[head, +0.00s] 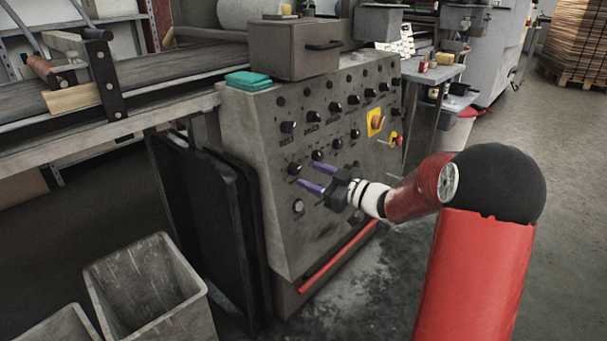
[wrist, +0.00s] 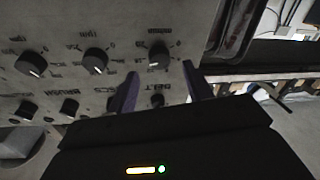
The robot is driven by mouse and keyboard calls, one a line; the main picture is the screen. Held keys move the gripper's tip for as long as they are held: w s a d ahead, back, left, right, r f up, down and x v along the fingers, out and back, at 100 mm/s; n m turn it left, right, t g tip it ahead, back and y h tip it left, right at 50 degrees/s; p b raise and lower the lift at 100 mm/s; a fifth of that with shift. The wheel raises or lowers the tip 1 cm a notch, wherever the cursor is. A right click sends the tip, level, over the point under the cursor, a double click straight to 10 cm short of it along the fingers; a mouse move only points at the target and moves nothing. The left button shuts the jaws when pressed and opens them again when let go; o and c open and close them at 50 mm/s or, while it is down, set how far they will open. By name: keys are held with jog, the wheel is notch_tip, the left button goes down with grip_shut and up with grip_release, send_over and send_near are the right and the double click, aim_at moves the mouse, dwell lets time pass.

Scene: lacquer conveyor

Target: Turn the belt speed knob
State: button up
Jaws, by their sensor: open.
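The belt speed knob (head: 294,168) is a round black knob at the left end of the lower knob row on the grey control panel. In the wrist view the knob (wrist: 159,55) has a white pointer mark, with an upside-down "BELT" label beside it. My gripper (head: 303,174) is open, its two purple fingers pointing at the panel close to this knob. In the wrist view the fingertips (wrist: 160,71) are spread to either side, with the knob slightly above the gap between them. The fingers do not grip it; I cannot tell whether they touch the panel.
Several similar black knobs, such as one (wrist: 95,61) labelled in rpm, sit nearby. A yellow-backed button (head: 377,122) is farther right. A grey metal box (head: 292,50) and teal cloths (head: 248,81) lie on top. Grey bins (head: 146,285) stand at lower left.

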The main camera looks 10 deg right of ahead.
aim_at(297, 171)
jog(key=shift+x, duration=1.75)
jog(key=shift+c, duration=0.2)
jog(key=c, duration=0.9)
